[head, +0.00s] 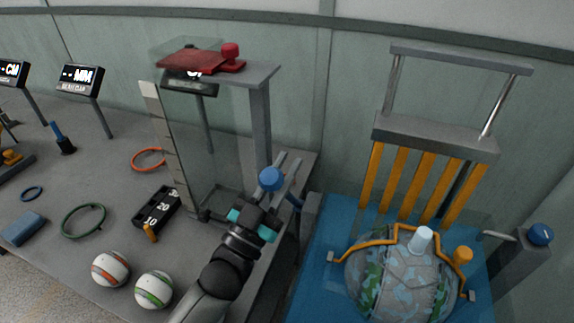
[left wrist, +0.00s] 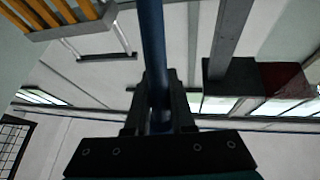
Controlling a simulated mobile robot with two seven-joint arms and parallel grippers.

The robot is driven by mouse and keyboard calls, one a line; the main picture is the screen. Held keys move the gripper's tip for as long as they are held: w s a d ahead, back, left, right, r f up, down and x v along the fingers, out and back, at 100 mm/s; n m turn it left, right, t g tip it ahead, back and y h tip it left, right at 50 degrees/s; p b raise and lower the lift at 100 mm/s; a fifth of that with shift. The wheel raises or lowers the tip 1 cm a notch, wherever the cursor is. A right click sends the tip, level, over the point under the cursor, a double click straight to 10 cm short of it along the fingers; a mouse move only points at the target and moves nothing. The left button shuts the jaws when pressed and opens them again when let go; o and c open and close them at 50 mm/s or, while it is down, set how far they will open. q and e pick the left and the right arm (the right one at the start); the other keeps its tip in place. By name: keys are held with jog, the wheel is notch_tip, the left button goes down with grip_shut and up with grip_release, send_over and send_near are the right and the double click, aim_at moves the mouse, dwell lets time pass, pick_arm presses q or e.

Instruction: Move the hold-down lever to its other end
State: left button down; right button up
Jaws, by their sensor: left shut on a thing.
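My left gripper (head: 281,180) reaches in beside the right edge of the grey table, left of the blue press. Its fingers are shut on a blue lever rod, and a round blue knob (head: 270,179) shows by the fingers. In the left wrist view the blue rod (left wrist: 152,40) runs upright between the two dark fingers (left wrist: 159,98). The lever's lower end and pivot are hidden in the head view. The press holds a patterned globe-like ball (head: 405,272) under an orange frame. My right gripper is not in view.
A clear upright panel with a scale and a grey post (head: 260,125) stand close behind my left gripper. Two striped balls (head: 110,268) lie left of my arm. A second blue knob (head: 540,234) sits at the right of the press, below the grey upper handle frame (head: 460,60).

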pick_arm(q)
jog(key=shift+f, duration=0.15)
jog(key=c, duration=0.8)
grip_release()
jog(key=shift+o, duration=0.2)
jog(key=v, duration=1.5)
jog(key=shift+s+a, duration=0.1)
